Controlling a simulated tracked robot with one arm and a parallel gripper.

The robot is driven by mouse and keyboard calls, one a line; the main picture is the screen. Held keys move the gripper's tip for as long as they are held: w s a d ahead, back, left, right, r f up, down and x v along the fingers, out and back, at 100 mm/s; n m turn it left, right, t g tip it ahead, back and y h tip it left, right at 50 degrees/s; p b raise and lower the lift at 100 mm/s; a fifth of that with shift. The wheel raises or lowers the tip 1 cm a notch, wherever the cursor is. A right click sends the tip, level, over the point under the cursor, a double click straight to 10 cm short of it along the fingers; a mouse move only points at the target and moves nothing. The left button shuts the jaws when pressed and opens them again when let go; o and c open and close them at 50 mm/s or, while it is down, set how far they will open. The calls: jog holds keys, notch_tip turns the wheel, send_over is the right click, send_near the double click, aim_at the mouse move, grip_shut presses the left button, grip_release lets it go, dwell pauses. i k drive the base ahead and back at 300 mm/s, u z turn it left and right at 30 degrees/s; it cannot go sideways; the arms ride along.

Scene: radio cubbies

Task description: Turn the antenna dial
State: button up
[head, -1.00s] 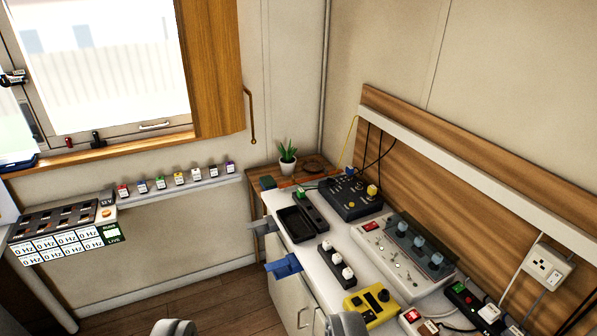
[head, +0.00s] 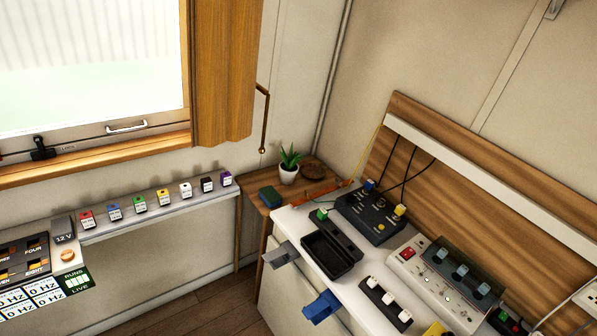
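No dial with a readable antenna label shows. A black box (head: 366,216) with a dark knob, small yellow marks and a yellow block (head: 400,210) stands on the white counter at the back, with cables above it. A grey-white panel (head: 437,288) with several blue-grey knobs under a clear cover is nearer, on the right. A round tan knob (head: 68,256) sits by a 12 V label at the left. I cannot tell which of these is the antenna dial. My gripper is out of view.
A dark tray (head: 330,258) and a white-knobbed strip (head: 386,304) lie on the counter (head: 352,291). Grey (head: 280,256) and blue (head: 321,307) pieces jut from its front. A plant (head: 289,165) stands behind. Floor shows between the counter and the left shelf (head: 160,212).

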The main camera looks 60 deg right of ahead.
aim_at(351, 198)
jog(key=z, duration=0.1)
jog(key=i, duration=1.25)
jog(key=z, duration=1)
jog(key=i, duration=0.8)
jog(key=z, duration=0.55)
jog(key=k, duration=0.9)
jog(key=z, duration=0.2)
jog(key=i, duration=0.95)
jog(key=u, duration=0.1)
